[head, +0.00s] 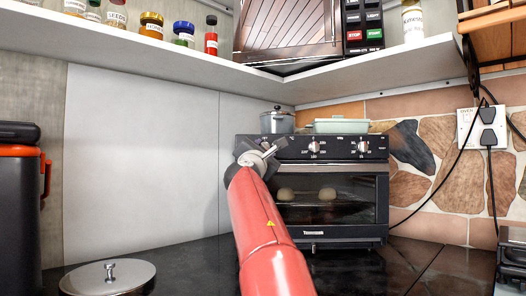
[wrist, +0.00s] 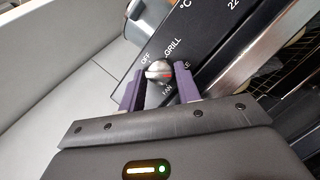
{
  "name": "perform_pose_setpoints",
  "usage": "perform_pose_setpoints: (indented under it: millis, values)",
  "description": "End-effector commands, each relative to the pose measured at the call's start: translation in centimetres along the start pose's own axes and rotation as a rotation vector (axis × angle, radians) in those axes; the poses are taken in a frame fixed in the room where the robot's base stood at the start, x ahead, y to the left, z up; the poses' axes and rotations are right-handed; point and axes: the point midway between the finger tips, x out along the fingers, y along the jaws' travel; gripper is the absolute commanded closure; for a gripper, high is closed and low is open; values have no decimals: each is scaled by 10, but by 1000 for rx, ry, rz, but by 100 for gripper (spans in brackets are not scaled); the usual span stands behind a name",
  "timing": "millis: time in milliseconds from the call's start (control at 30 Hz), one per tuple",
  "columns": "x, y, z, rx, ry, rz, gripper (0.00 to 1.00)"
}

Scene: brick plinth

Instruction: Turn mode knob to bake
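The black toaster oven (head: 330,232) stands on the counter, its control panel along the top front. In the wrist view the silver mode knob (wrist: 158,70) lies between my two purple fingertips (wrist: 158,78). Its red mark is on the right side, towards a partly hidden label ending in "KE". Labels OFF, GRILL and FAN show around it. My fingers stand on either side of the knob and look apart from it; contact is hard to tell. In the head view my gripper (head: 258,153) is at the panel's left end and hides this knob.
Two more knobs (head: 314,146) (head: 362,146) are on the panel. A pot (head: 277,122) and a pale green dish (head: 340,126) sit on top of the oven. A shelf (head: 140,41) with jars is above. A round lid (head: 107,281) lies on the counter at front left.

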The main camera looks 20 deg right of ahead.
Motion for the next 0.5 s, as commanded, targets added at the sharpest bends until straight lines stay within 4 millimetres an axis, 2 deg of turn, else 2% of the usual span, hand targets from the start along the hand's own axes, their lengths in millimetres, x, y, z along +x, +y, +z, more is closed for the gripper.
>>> perform_pose_setpoints:
  millis: [333, 500]
  values:
    - [-3, -1, 0, -2, 0, 0, 62]
    - [-25, -3, -3, 0, 0, 2, 62]
